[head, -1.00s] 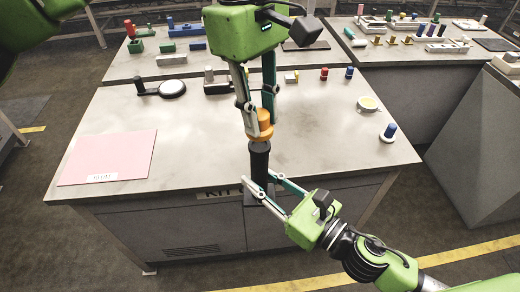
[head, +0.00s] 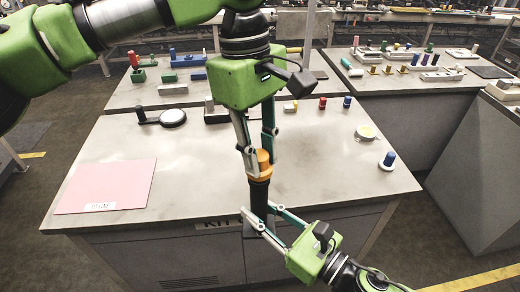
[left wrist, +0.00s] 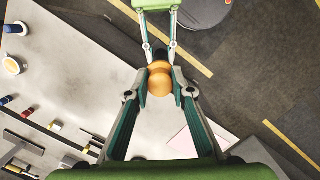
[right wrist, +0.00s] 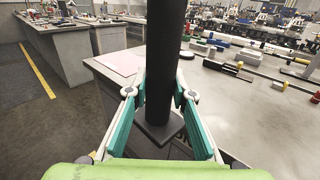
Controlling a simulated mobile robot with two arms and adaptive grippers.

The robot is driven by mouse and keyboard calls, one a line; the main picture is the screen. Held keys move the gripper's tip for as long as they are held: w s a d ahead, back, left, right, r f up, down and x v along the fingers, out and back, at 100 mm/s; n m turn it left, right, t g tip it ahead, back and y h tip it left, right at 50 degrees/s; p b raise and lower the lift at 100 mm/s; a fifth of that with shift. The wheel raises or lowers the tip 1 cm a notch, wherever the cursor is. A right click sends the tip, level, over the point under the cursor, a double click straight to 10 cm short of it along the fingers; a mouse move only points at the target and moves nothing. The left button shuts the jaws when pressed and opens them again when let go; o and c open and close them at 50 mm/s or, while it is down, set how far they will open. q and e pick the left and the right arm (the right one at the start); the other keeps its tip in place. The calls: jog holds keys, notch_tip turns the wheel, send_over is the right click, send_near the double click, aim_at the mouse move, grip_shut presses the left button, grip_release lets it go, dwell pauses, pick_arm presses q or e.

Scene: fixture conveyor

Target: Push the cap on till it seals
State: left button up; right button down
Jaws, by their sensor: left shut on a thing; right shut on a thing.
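The orange cap (head: 263,163) is between the fingertips of my left gripper (head: 259,172), which is shut on it from above. The cap sits at the top end of an upright black cylinder (head: 259,200); whether it is fully seated cannot be told. The cap shows round and centred between the fingers in the left wrist view (left wrist: 160,82). My right gripper (head: 257,213) is shut around the black cylinder lower down, at the table's front edge. The cylinder stands upright between the fingers in the right wrist view (right wrist: 164,60), above a dark square base plate (right wrist: 158,134).
A pink sheet (head: 105,184) lies at the left of the table. The table's middle is largely clear.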

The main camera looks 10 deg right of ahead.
pick_arm(q)
jog(key=shift+f, duration=0.65)
jog(key=o, duration=1.1)
jog(key=shift+c, duration=0.2)
notch_tip(320, 180, up, 12)
jog(key=w+a, duration=0.1)
jog(key=shift+w, duration=0.25)
jog(key=shift+a+f, duration=0.1)
